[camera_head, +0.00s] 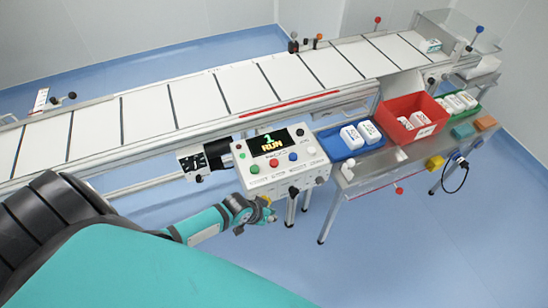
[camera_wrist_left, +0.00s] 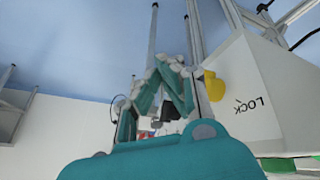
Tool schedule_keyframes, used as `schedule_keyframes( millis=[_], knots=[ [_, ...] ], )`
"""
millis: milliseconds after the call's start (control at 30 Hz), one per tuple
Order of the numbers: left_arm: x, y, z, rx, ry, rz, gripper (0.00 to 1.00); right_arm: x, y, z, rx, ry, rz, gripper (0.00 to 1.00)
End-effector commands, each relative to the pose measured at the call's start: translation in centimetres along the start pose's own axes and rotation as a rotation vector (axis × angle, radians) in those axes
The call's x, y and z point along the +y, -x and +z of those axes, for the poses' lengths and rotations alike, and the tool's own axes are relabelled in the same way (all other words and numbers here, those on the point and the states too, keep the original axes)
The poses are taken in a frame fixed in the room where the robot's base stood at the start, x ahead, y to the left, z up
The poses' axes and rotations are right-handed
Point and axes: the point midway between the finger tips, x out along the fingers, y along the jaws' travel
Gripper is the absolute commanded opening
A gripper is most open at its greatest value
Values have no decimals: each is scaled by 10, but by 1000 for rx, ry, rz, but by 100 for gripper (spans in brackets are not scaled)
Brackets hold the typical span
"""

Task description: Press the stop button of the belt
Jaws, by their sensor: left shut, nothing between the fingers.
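The white control box (camera_head: 275,185) stands beside the belt (camera_head: 210,100). Its display (camera_head: 270,142) reads "1 RUN". Its sloped top carries a green button (camera_head: 254,169), a red button (camera_head: 274,163), a blue button (camera_head: 293,157) and a white button (camera_head: 311,150); their labels are too small to read. My left gripper (camera_head: 268,214) is shut and empty, low in front of the box and below its buttons. In the left wrist view, my left gripper (camera_wrist_left: 168,65) is beside the box wall (camera_wrist_left: 255,85) marked "LOCK", near a yellow knob (camera_wrist_left: 214,86). My right gripper is not in view.
A blue tray (camera_head: 350,148) and a red bin (camera_head: 400,108) with white packs stand right of the box on a side table (camera_head: 375,165). A black knob (camera_head: 300,132) also sits on the panel. Blue floor is clear at the front right.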

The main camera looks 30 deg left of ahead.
Motion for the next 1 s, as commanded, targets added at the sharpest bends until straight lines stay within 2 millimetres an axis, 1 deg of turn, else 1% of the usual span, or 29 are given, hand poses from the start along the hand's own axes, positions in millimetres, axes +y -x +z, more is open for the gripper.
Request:
schedule_keyframes(
  millis=[33, 67, 100, 167, 200, 267, 300, 400, 500, 600, 700, 800, 1000],
  knots=[
    [3, 14, -23, 21, 1, 16, 0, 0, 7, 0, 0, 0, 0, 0],
    [5, 20, -33, 30, 10, 28, 0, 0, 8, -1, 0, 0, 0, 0],
    [6, 27, -49, 45, 21, 44, 0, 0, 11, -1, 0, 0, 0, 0],
    [4, 39, -73, 68, 46, 66, 0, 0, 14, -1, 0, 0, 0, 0],
    [1, 46, -90, 83, 66, 80, 0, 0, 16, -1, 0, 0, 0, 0],
    [-4, 59, -116, 107, 104, 101, 0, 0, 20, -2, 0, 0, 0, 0],
    [-9, 67, -132, 122, 132, 114, 0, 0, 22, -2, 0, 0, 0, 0],
    [-22, 88, -169, 156, 204, 142, 0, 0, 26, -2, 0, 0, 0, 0],
    [-33, 107, -196, 180, 267, 163, 0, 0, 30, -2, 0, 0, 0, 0],
    [-41, 121, -215, 196, 317, 177, 0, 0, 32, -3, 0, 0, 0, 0],
    [-46, 129, -226, 206, 348, 186, 0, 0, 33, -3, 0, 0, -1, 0],
    [-49, 133, -230, 210, 363, 190, 0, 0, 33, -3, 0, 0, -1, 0],
    [-49, 133, -231, 211, 366, 191, 0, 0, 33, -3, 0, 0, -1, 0]
  ],
)
